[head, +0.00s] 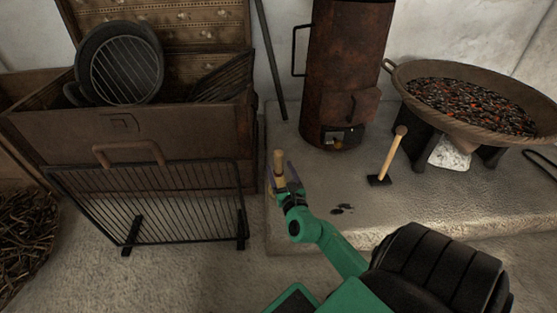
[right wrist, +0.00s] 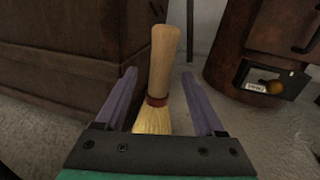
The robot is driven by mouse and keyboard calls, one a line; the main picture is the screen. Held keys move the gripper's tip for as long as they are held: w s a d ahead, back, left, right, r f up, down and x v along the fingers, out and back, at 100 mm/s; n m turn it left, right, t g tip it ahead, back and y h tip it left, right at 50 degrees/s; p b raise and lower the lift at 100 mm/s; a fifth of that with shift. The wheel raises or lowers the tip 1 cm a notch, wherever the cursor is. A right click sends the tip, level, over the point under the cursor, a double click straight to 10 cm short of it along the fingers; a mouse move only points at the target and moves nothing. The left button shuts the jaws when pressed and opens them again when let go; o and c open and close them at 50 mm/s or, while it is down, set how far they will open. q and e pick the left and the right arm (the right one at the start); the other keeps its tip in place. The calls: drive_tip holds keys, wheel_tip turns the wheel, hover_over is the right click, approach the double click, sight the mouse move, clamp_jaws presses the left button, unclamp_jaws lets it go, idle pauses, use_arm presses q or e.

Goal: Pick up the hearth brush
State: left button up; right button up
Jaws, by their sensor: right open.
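The hearth brush stands upright with its wooden handle (right wrist: 163,60) up, a red band at its neck and straw bristles (right wrist: 152,121) below. In the head view its handle (head: 279,162) shows near the left edge of the stone hearth, and the gripper partly hides the lower part. My right gripper (head: 284,185) is open at the brush. In the right wrist view its two purple fingers (right wrist: 159,80) lie on either side of the brush, with gaps showing on both sides. My left gripper is not in view.
A wooden chest (head: 60,133) and a black grate screen (head: 180,205) stand left of the brush. A rusty stove (head: 345,75), a short wooden-handled tool (head: 394,155) and a pan of embers (head: 400,77) are on the hearth (head: 345,225) to the right. A dark rod (head: 270,60) leans behind.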

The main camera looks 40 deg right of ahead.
drive_tip(key=b+x, duration=0.3)
drive_tip(key=x, duration=0.1)
drive_tip(key=shift+w+d+f, duration=0.15)
drive_tip(key=shift+w, duration=0.15)
drive_tip(key=shift+w+d, duration=0.15)
drive_tip(key=shift+w, duration=0.2)
drive_tip(key=shift+r, duration=0.25)
clamp_jaws()
